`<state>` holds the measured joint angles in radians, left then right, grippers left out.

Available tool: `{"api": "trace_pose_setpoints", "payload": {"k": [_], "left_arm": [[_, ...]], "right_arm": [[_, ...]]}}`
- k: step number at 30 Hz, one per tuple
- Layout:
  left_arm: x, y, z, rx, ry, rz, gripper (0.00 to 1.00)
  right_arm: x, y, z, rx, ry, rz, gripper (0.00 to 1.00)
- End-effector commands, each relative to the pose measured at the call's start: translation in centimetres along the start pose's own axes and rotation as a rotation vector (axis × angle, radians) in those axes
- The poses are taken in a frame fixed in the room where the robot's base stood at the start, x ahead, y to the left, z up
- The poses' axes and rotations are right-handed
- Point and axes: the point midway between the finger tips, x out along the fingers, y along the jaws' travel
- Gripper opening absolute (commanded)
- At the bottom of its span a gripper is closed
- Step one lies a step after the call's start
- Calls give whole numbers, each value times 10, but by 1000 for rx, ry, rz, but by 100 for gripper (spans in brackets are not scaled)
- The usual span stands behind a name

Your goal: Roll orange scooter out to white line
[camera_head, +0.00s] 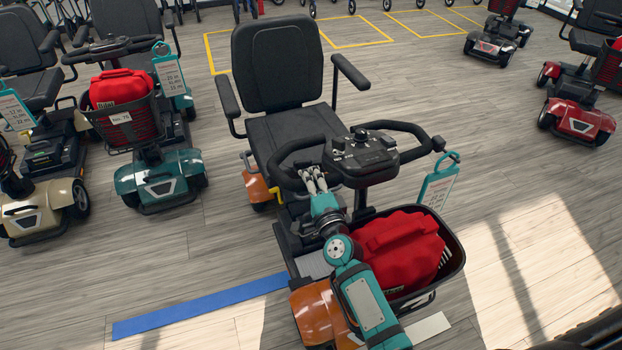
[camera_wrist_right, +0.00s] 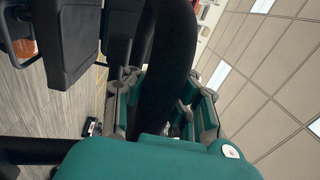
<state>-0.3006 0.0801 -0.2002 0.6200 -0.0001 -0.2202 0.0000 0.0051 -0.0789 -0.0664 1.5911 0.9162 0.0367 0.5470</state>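The orange scooter (camera_head: 318,312) stands in the middle of the head view, with a black seat, a looped black handlebar (camera_head: 408,128) and a red bag (camera_head: 402,250) in its front basket. My right gripper (camera_head: 314,180) is at the left-hand loop of the handlebar. In the right wrist view its fingers (camera_wrist_right: 160,105) lie on both sides of the black bar (camera_wrist_right: 168,60) and appear closed on it. A short piece of white line (camera_head: 430,327) shows on the floor beside the scooter's front; the rest is hidden by the scooter and my arm. My left gripper is not in view.
A blue floor strip (camera_head: 200,305) runs left from the scooter's front. A teal scooter (camera_head: 160,180) and a cream scooter (camera_head: 45,212) stand at left, a red scooter (camera_head: 577,118) at right. Yellow-outlined bays (camera_head: 355,45) lie behind. The floor right of the orange scooter is clear.

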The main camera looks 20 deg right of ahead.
Motion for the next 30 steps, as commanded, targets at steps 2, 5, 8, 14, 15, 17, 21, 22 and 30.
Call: {"api": "trace_pose_setpoints", "payload": {"k": [2, 5, 8, 14, 15, 17, 21, 22, 30], "left_arm": [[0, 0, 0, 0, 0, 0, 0], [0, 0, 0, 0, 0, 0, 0], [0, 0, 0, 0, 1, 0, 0], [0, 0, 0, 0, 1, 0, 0], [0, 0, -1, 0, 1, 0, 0], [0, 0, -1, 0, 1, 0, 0], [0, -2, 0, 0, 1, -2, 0], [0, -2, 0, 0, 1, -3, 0], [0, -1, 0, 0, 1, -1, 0]], "right_arm": [[-1, 4, 1, -1, -3, 8, 4], [-1, 4, 1, -1, -4, 9, 17], [-1, 4, 1, -1, -4, 8, 30], [-1, 3, 1, -1, -3, 6, 52], [-1, 3, 1, -1, -2, 5, 52], [-1, 2, 1, -1, -2, 5, 52], [-2, 2, 0, -1, -2, 5, 52], [-3, 2, 0, -1, -2, 5, 52], [-44, 4, 0, -2, -3, 8, 52]]}}
